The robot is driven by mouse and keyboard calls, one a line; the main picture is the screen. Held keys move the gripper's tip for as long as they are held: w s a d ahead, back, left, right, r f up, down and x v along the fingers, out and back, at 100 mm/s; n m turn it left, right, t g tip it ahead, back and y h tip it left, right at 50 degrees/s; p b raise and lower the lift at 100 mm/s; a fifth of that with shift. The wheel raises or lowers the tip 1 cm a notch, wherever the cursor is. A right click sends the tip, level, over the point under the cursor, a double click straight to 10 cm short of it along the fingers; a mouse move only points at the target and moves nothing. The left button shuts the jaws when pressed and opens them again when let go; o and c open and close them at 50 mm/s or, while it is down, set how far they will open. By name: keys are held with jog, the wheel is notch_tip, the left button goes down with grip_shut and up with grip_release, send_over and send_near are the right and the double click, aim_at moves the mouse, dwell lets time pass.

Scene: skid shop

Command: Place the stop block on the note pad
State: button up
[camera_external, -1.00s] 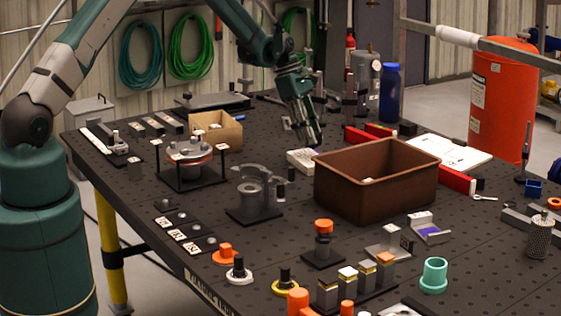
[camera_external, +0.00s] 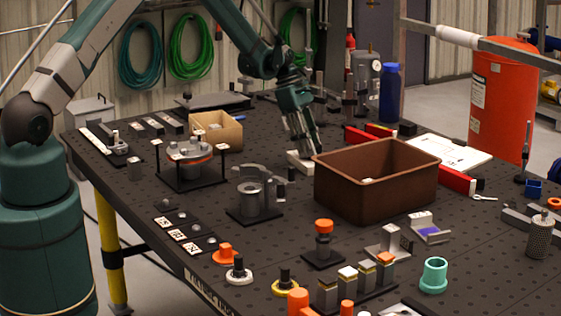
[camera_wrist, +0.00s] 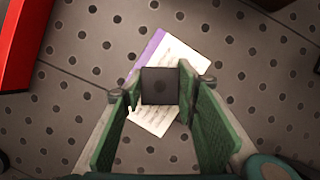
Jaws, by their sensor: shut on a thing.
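The stop block (camera_wrist: 160,86) is a dark, square-faced block between my gripper's fingers in the wrist view. My gripper (camera_wrist: 160,90) is shut on it, with a green finger at each side. The note pad (camera_wrist: 178,52), white with printed lines and a purple edge, lies under the block, which hides its middle. In the external view my gripper (camera_external: 306,151) points down over the note pad (camera_external: 296,162), left of the brown bin. The block is not clear there, and I cannot tell whether it touches the pad.
The brown bin (camera_external: 340,188) stands close to the right of my gripper. Red bars (camera_external: 358,136) lie behind it, and a white sheet (camera_external: 452,152) lies farther right. A clamp fixture (camera_external: 254,198) stands in front to the left. Bare perforated table surrounds the pad.

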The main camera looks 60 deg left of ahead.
jog(key=o, duration=1.1)
jog(key=shift+r+p, duration=0.2)
jog(key=shift+p, duration=0.1)
jog(key=shift+b+v, duration=0.9)
jog(key=shift+v, duration=5.05)
jog(key=shift+s, duration=0.1)
